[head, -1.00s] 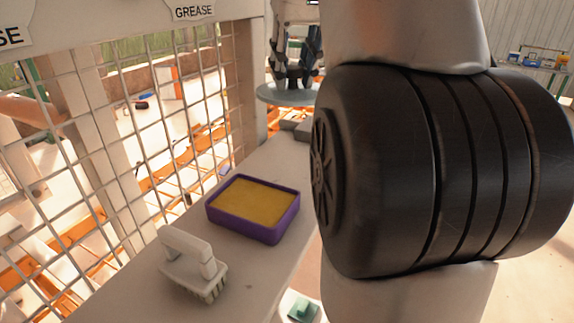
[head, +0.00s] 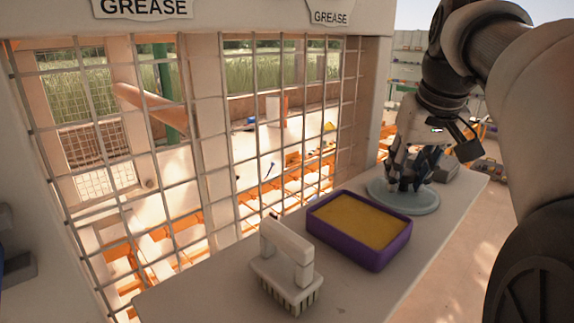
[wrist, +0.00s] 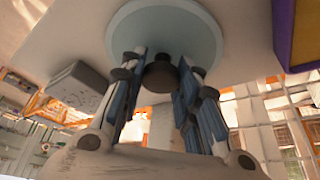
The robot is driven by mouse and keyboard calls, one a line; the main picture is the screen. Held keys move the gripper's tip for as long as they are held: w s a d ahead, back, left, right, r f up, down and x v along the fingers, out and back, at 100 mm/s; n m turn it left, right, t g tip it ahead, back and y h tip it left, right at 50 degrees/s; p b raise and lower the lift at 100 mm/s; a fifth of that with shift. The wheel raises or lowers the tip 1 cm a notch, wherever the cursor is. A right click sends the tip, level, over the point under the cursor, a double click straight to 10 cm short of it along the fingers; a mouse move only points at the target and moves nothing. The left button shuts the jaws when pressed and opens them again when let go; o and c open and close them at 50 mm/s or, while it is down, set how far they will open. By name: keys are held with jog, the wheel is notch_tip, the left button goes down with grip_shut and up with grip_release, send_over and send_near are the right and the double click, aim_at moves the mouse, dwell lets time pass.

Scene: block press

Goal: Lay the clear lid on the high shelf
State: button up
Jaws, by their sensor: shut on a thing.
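The clear lid (head: 391,203) is a round, pale bluish disc with a dark knob (wrist: 160,74), which shows in the wrist view. My gripper (head: 408,180) points down and is shut on the knob. The lid (wrist: 165,22) is level or nearly so, over the far part of the long pale shelf (head: 362,288). It is at or just above the surface; I cannot tell whether it touches. In the head view, my fingers hide the knob.
A purple tray (head: 372,256) with a yellow filling is just left of the lid. A white scrubbing brush (head: 288,270) stands nearer. A grey block (head: 445,170) lies beyond the lid. A wire mesh wall (head: 210,130) runs along the shelf's left side.

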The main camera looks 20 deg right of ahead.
jog(key=shift+a+f, duration=0.1)
jog(key=shift+f, duration=0.05)
jog(key=o, duration=1.2)
jog(key=shift+c, duration=0.2)
jog(key=shift+s+r, duration=0.1)
jog(key=shift+r, duration=0.4)
jog(key=p+v, duration=0.3)
jog(key=v, duration=0.8)
jog(key=shift+r, duration=0.2)
